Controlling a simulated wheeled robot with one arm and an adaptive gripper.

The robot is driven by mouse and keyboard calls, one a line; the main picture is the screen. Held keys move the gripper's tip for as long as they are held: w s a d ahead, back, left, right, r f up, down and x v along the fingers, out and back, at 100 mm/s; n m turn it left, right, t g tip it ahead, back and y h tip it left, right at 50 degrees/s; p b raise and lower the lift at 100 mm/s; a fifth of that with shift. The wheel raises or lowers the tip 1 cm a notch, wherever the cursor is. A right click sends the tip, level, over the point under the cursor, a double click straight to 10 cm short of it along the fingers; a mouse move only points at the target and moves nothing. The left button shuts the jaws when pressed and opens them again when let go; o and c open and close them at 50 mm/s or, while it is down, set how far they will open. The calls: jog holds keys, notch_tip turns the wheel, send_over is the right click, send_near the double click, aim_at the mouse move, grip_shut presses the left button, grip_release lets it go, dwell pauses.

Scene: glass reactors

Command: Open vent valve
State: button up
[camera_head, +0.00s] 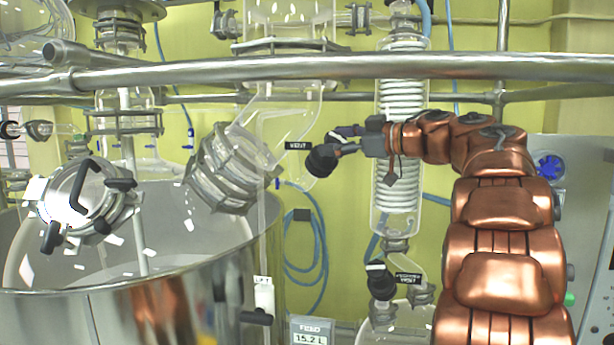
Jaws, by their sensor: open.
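A small black label reading "VENT" (298,146) sits on the glassware near the centre. Just right of it and below is a black knob (321,161), which appears to be the vent valve's handle. My gripper (336,141), dark-fingered at the end of my copper arm, reaches in from the right. Its fingers are open with their tips at the upper right of the knob. Whether they touch it I cannot tell. The valve body behind the knob is mostly hidden.
A steel rail (300,70) crosses above. A coiled condenser (402,90) stands behind my gripper. A large steel vessel (150,310) fills the lower left. A display (311,332) reads 15.2 L.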

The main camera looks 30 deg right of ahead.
jog(key=shift+m+h, duration=0.3)
jog(key=shift+m, duration=0.1)
jog(key=shift+a+m+t+h+b, duration=0.1)
jog(key=shift+m+t+h+b, duration=0.25)
jog(key=shift+m+t, duration=0.2)
jog(key=m+h+b, duration=0.1)
jog(key=m+t+h+b, duration=0.1)
jog(key=m+b, duration=0.1)
jog(key=shift+f, duration=0.3)
jog(key=m+h+b, duration=0.3)
jog(key=b, duration=0.1)
jog(key=shift+r+m+t, duration=0.15)
jog(key=shift+m+t, duration=0.1)
jog(key=shift+t, duration=0.1)
